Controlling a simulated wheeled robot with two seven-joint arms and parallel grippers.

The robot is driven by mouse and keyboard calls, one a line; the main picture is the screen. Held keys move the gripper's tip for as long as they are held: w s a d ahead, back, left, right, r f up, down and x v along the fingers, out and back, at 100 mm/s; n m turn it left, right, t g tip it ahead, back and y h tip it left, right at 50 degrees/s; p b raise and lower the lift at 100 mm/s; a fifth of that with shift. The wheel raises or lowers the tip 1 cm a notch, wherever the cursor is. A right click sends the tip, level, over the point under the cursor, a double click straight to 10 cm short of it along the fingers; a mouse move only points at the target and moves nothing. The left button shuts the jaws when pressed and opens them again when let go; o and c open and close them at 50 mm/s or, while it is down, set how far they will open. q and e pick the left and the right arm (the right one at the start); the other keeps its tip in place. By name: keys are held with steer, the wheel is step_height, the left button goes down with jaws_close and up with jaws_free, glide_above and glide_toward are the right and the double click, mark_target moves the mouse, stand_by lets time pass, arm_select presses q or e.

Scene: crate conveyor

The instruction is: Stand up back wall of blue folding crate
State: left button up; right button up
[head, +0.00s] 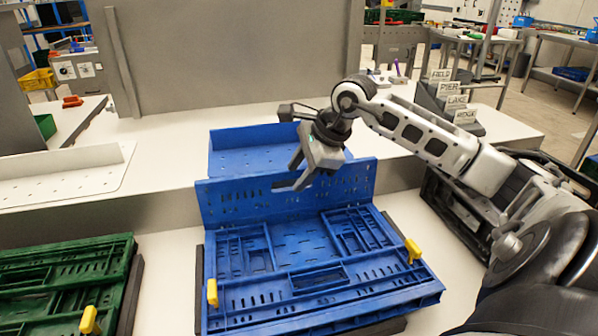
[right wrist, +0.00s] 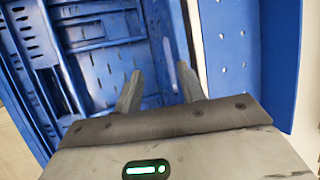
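The blue folding crate (head: 222,318) lies on the white surface in the middle of the head view. Its side panels lie folded flat inside. Its back wall (head: 225,200) stands up along the far edge, close to upright. My left gripper is not in view.
A blue perforated panel (head: 225,152) stands behind the crate. Yellow latches (head: 212,292) sit on the crate's sides. A green folded crate (head: 60,285) lies at left. Grey panels (head: 230,55) rise behind, and sign blocks (head: 455,103) stand at back right.

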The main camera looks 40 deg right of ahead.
steer(key=shift+w+a+f, duration=0.1)
steer(key=shift+a+f, duration=0.2)
steer(key=shift+f, duration=0.35)
steer(key=shift+d+f+g, duration=0.1)
steer(key=shift+g, duration=0.2)
steer(key=shift+c, duration=0.7)
jaws_close()
steer(key=shift+o, duration=0.7)
jaws_free()
steer(key=shift+r, duration=0.2)
